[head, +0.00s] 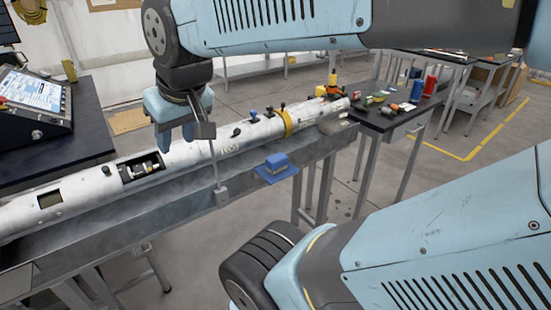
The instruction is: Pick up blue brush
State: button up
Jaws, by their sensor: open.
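My gripper (177,137) points down above the long white tube, left of the picture's middle. Its light-blue fingers are apart, and I see nothing held between them. A blue block on a flat blue base (277,166) is at the front edge of the grey bench, to the right of my gripper and well apart from it. It may be the blue brush, but bristles cannot be made out. A small blue piece (253,114) also sits on top of the tube.
The white tube (185,155) with a yellow band lies along the grey bench (120,215). A dark side table (385,121) at right holds several small coloured items. A control panel (35,92) is at left.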

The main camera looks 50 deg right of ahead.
aim_at(277, 163)
jog(key=u, duration=0.35)
jog(key=i, duration=0.15)
jog(key=z, duration=3.05)
jog(key=k, duration=0.5)
jog(key=u, duration=1.1)
jog(key=i, duration=0.6)
jog(key=z, duration=0.1)
jog(key=k, duration=0.55)
jog(key=u, duration=0.05)
